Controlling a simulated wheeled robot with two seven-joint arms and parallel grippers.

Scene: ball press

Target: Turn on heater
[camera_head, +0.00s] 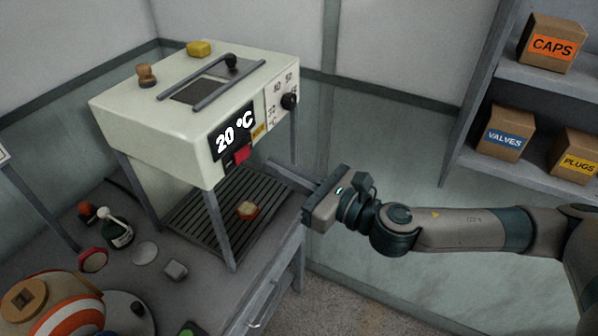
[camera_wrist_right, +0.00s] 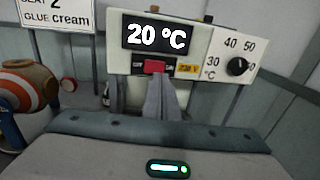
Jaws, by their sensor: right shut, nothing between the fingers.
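The heater is a cream box (camera_head: 150,125) on grey legs; it also shows in the wrist view (camera_wrist_right: 118,52). Its black display (camera_head: 234,132) reads 20 °C, also in the wrist view (camera_wrist_right: 157,37). A red switch (camera_head: 241,155) sits below the display; in the wrist view (camera_wrist_right: 155,67) it is just above my fingertips. A black dial (camera_head: 289,101) is on the panel at right, with numbers around it (camera_wrist_right: 237,66). My right gripper (camera_head: 272,167) is shut and empty, pointing at the heater front, its fingers (camera_wrist_right: 161,80) just below the switch. Contact cannot be told. My left gripper is out of view.
A bottle (camera_head: 115,230) and a striped ball (camera_head: 75,318) are at left. Shelves at right hold boxes labelled CAPS (camera_head: 552,44), VALVES (camera_head: 505,138) and PLUGS (camera_head: 577,161).

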